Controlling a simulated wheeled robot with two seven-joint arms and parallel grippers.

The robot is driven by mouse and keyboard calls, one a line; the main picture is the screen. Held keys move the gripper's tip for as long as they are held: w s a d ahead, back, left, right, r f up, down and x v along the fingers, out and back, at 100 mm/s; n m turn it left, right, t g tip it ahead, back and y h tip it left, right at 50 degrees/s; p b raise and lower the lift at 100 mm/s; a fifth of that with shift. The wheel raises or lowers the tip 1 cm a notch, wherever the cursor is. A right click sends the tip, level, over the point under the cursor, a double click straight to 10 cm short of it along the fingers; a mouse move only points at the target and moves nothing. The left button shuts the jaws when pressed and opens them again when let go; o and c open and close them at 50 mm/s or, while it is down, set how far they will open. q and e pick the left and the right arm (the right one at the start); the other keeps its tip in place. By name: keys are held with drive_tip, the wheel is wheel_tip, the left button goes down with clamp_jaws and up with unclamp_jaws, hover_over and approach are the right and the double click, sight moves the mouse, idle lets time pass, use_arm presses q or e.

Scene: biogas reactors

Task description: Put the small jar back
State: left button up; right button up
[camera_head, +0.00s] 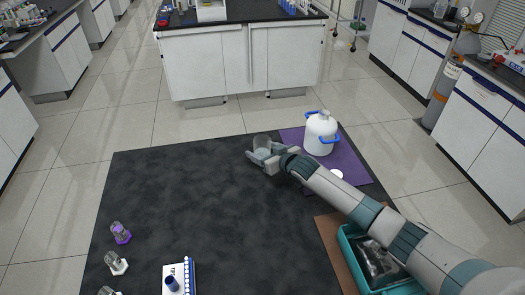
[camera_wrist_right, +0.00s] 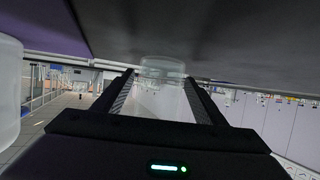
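The small jar (camera_head: 262,142) is clear and stands upright at the far edge of the dark table, just left of the purple mat. My right gripper (camera_head: 264,159) reaches it from the right, with one finger on each side of it. In the right wrist view, the jar (camera_wrist_right: 163,88) fills the space between the two dark fingertips (camera_wrist_right: 161,84), which appear to press on its sides. Its lower end is close to the table; I cannot tell whether it touches. My left gripper is not in view.
A white jug with blue handles (camera_head: 320,134) stands on the purple mat (camera_head: 357,166), near a white disc (camera_head: 336,174). A teal bin (camera_head: 352,251) lies under my right arm. Flasks with bases, one purple (camera_head: 121,232), and a rack (camera_head: 187,279) are at front left. The table's middle is clear.

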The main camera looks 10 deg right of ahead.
drive_tip(key=shift+r, duration=0.1)
drive_tip(key=shift+r, duration=0.15)
drive_tip(key=shift+s+d+r+p, duration=0.2)
drive_tip(key=shift+s+p, duration=0.15)
drive_tip(key=shift+p, duration=0.3)
drive_tip(key=p+v, duration=0.9)
drive_tip(key=shift+s+r, duration=0.15)
drive_tip(key=shift+s, duration=0.05)
drive_tip(key=shift+p+v, duration=0.5)
drive_tip(key=shift+v, duration=0.3)
drive_tip(key=shift+d, duration=0.1)
